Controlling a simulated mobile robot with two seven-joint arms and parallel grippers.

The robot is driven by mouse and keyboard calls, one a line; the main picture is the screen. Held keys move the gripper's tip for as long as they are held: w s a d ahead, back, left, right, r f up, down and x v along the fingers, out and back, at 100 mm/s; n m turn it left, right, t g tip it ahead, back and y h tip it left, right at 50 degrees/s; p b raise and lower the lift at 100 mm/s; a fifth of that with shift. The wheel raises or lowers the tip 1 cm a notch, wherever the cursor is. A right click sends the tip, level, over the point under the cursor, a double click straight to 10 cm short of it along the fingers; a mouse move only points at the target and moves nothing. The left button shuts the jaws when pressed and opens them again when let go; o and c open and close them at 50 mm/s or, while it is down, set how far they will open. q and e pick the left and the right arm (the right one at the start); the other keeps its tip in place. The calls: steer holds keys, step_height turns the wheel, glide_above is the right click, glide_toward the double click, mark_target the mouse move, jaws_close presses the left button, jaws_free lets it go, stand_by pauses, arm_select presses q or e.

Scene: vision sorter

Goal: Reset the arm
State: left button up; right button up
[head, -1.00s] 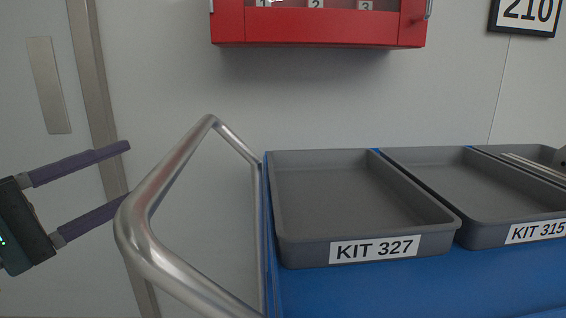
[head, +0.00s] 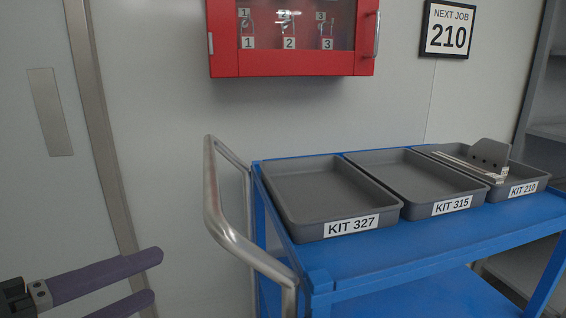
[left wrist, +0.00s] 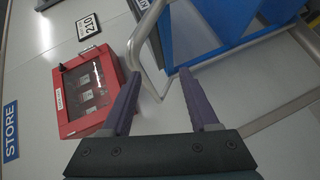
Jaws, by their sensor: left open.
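My left gripper (head: 158,277) is at the lower left of the head view, with two purple fingers apart and nothing between them. It is left of the cart's metal handle (head: 222,215) and apart from it in that view. In the left wrist view my left gripper (left wrist: 163,98) also shows open and empty, with the handle (left wrist: 150,50) beyond the fingertips. My right gripper is not in view.
A blue cart (head: 420,240) carries the trays KIT 327 (head: 330,190), empty, KIT 315 (head: 415,175), empty, and KIT 210 (head: 530,178), holding metal parts. A red cabinet (head: 292,66) with numbered hooks hangs on the wall. A sign (head: 447,28) reads NEXT JOB 210.

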arm_select(q)
steer(key=s+d+r+m+g+y+p, duration=0.1)
steer(key=s+d+r+m+g+p, duration=0.15)
steer(key=d+r+p, duration=0.2)
steer(key=s+a+r+m+g+y+p, duration=0.4)
steer(key=s+p, duration=0.3)
steer(key=s, duration=0.2)
steer(key=s+a+r+m+g+y+p, duration=0.3)
steer(key=s+a+r+m+p, duration=0.1)
steer(key=s+p, duration=0.35)
step_height(320, 180, up, 36)
steer(key=p, duration=3.5)
steer(key=shift+d+r+p, duration=0.2)
steer(key=shift+d+p, duration=0.05)
steer(key=shift+p, duration=0.1)
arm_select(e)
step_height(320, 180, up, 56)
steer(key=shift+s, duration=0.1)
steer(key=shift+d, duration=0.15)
